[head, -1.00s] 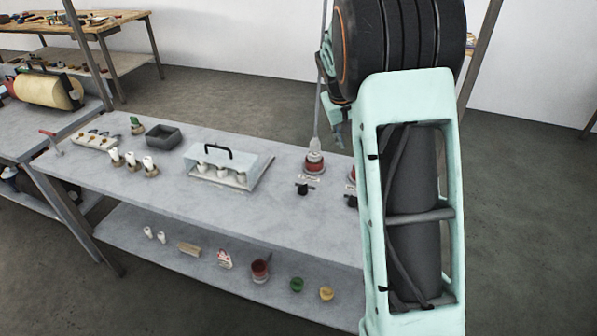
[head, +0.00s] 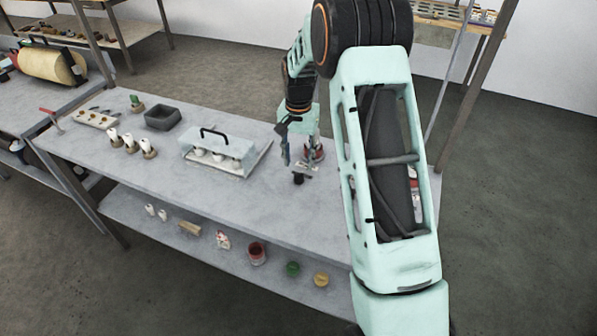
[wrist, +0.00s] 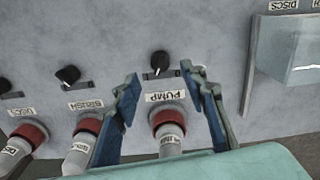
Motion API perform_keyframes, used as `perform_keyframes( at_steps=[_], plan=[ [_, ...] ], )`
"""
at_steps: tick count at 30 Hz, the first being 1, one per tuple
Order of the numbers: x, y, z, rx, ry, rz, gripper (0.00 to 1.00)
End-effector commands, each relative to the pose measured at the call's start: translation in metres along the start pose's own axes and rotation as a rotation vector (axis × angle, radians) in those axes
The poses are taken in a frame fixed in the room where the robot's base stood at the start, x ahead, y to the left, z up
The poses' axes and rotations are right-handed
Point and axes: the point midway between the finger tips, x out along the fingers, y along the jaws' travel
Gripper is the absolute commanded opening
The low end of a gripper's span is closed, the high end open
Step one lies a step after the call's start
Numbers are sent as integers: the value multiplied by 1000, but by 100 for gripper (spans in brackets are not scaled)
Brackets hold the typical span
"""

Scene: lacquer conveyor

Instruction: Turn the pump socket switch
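The pump switch is a small black knob (wrist: 159,61) on the grey bench. A white PUMP label (wrist: 165,96) and a red-collared socket (wrist: 168,118) with a white plug in it lie below the knob in the wrist view. My gripper (wrist: 160,73) is open, with one blue finger on each side of the label and the tips near the knob. I cannot tell whether a finger touches the knob.
The brush knob (wrist: 68,75) and its red socket (wrist: 88,125) sit left of the pump ones in the wrist view. A clear cover with a black handle (head: 214,131) stands left of the switch in the head view. Open bench lies in front.

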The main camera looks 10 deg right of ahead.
Motion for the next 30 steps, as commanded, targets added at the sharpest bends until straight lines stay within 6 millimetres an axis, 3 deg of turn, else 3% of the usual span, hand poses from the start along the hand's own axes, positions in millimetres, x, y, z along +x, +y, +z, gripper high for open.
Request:
perform_keyframes(
  at_steps=[3, 9, 22, 30],
  plan=[
    [23, 1, 0, 0, -3, 2, 40],
    [51, 0, 0, -1, -1, 1, 40],
    [61, 0, 0, -1, 2, 0, 40],
    [61, 0, 0, -2, 2, 0, 10]
  ],
)
